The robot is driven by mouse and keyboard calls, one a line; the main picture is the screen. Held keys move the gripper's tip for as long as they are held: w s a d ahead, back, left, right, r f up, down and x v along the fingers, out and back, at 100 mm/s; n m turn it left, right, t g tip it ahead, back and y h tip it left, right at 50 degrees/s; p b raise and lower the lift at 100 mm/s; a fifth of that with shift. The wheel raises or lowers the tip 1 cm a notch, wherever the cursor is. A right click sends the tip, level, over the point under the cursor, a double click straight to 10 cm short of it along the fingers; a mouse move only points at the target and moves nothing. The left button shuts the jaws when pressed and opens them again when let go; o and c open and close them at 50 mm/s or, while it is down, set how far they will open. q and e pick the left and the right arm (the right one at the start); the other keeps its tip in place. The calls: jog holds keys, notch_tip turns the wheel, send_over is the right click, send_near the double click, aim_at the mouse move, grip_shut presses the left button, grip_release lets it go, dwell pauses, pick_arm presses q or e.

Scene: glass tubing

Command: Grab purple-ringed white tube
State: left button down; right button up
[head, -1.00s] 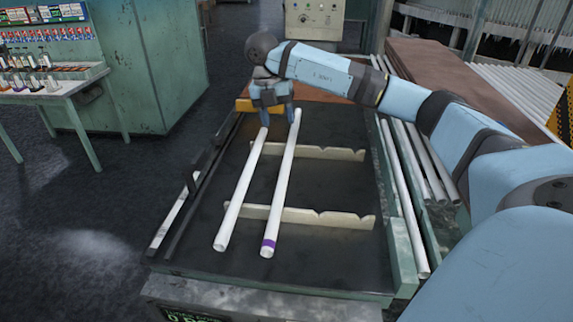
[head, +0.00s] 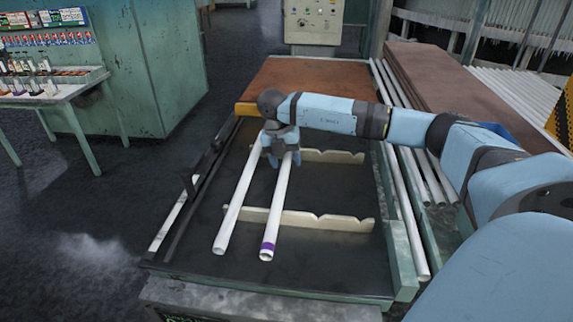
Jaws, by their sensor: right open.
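The purple-ringed white tube (head: 276,212) lies on two notched cream supports on the dark bench top, its ringed end toward me. A plain white tube (head: 236,202) lies to its left, roughly alongside. My right gripper (head: 284,160) is open above the far part of the ringed tube, its fingers pointing down near it. The gripper and wrist hide the far end of the ringed tube. I cannot tell whether the fingers touch it. My left gripper is not in view.
The notched supports (head: 340,222) have free room to the right of the tubes. More white tubes (head: 408,215) lie along the bench's right side. A brown board (head: 305,80) covers the far end. A green cabinet (head: 150,60) and a side table (head: 60,85) stand at left.

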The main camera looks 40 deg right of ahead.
aim_at(286, 159)
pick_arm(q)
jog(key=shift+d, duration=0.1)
pick_arm(e)
jog(key=c, duration=1)
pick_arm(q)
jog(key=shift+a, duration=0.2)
